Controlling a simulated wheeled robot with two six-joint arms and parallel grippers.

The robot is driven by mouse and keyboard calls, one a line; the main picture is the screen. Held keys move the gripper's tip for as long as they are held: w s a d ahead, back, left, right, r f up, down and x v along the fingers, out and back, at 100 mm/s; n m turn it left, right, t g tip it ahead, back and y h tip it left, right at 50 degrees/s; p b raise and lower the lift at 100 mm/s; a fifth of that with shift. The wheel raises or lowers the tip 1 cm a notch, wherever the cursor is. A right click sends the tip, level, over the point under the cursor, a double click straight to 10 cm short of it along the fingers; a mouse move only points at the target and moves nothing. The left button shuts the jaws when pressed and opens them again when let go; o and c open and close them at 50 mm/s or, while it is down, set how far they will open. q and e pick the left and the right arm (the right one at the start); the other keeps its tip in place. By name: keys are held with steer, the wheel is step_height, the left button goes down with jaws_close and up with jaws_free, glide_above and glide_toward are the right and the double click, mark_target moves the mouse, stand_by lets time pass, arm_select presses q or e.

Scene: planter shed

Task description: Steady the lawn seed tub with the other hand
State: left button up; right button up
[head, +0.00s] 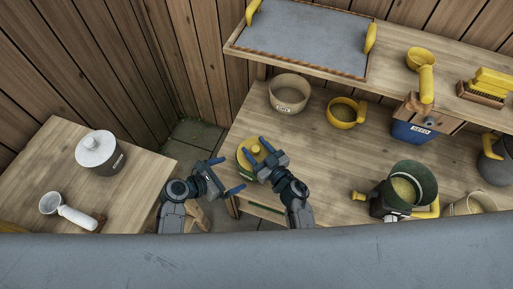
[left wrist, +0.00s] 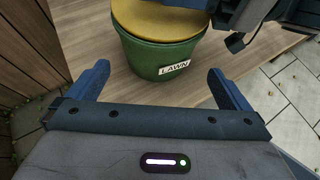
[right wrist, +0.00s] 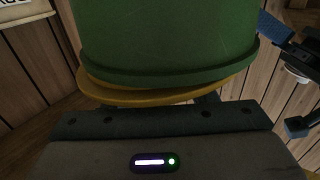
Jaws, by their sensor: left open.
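The lawn seed tub (left wrist: 160,57) is green with a yellow lid (head: 247,151) and a white LAWN label. It stands upright near the left end of the bench. My left gripper (head: 225,175) is open and empty, at the tub's near left side. In the left wrist view the tub is ahead of its spread fingers (left wrist: 165,85), apart from them. My right gripper (head: 256,156) is over the lid by its yellow knob. In the right wrist view the green tub wall (right wrist: 165,40) and lid edge (right wrist: 155,97) fill the middle and hide the fingers, so its grip is unclear.
On the bench (head: 305,165) stand a beige pot (head: 289,95), a yellow mug (head: 343,113), a blue SEED box (head: 411,132) and a dark green container (head: 412,182). A side table (head: 75,160) holds a lidded grey pot (head: 97,158) and a white scoop (head: 70,212).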

arm_select(q)
steer(key=shift+f+b, duration=0.5)
arm_select(e)
steer(key=v, duration=1)
steer(key=shift+s+d, duration=0.25)
steer(key=shift+s, duration=0.1)
